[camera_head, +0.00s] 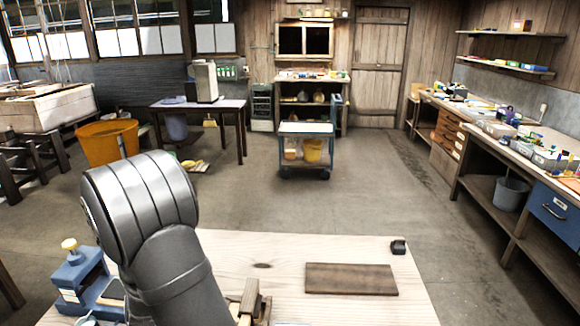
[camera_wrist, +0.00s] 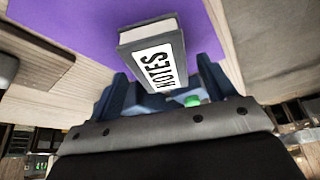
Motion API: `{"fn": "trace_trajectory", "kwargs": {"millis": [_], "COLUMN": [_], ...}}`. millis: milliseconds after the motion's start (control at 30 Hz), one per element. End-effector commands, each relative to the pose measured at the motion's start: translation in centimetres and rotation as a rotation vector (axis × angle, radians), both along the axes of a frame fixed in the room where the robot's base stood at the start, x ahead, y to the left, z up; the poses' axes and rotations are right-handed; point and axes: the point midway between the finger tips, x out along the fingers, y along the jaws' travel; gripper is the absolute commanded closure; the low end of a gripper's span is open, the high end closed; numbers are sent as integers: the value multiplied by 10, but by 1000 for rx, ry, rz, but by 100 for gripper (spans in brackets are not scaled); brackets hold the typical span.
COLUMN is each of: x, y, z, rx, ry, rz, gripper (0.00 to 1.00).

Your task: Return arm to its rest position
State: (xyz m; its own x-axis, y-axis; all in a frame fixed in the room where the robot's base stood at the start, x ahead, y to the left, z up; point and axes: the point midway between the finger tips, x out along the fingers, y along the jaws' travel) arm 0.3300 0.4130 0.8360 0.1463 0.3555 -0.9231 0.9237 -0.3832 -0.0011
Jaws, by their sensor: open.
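My grey arm rises at the lower left of the head view, over the pale workbench (camera_head: 300,245). Its gripper end is not visible there. In the wrist view my gripper (camera_wrist: 161,66) shows two dark blue fingers spread apart, so it is open. A grey block-like book marked "NOTES" (camera_wrist: 150,38) appears between and beyond the fingers, on or over a purple surface (camera_wrist: 80,20). I cannot tell whether the fingers touch it. A small green thing (camera_wrist: 192,101) shows near the right finger's base.
On the bench are a dark wooden board (camera_head: 350,279), a small black object (camera_head: 398,247), a wooden piece (camera_head: 250,300) beside my arm, and a blue device with a yellow knob (camera_head: 85,280). An orange tub (camera_head: 108,142) and a cart (camera_head: 306,143) stand on the floor beyond.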

Motion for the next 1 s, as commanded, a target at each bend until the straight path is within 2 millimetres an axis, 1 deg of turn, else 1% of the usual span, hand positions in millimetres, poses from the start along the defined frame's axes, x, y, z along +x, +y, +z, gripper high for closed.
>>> {"fn": "trace_trajectory", "kwargs": {"millis": [100,167,200,433,500,600,1000], "x": [2,3,3,3,9,15,38], "y": [6,7,8,7,-7,-24,-86], "z": [-16,-22,-10,27,33,44,83], "rx": [-2,-2,4,4,1,2,2], "ry": [1,0,-3,-4,-2,-1,-1], "rz": [0,1,1,1,-4,-4,-4], "gripper": [24,24,24,24,24,24,24]}}
